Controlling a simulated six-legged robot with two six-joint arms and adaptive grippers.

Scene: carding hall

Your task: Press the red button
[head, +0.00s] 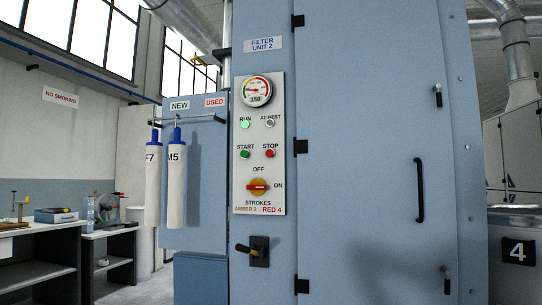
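The red button (269,154) is a small round button under the label STOP on a pale control panel (277,108) of the blue filter unit. A green button (245,154) under START sits to its left. Above them are a lit green RUN lamp (245,125) and a greyish AT REST lamp (270,123). Neither of my grippers shows in the head view. Nothing covers the red button.
A dial gauge (257,91) tops the panel. A black lever (259,251) sticks out below it. Two white filter sleeves (176,190) hang from a rail at left. A cabinet door (375,150) with a black handle (419,190) is at right. Benches (40,228) stand far left.

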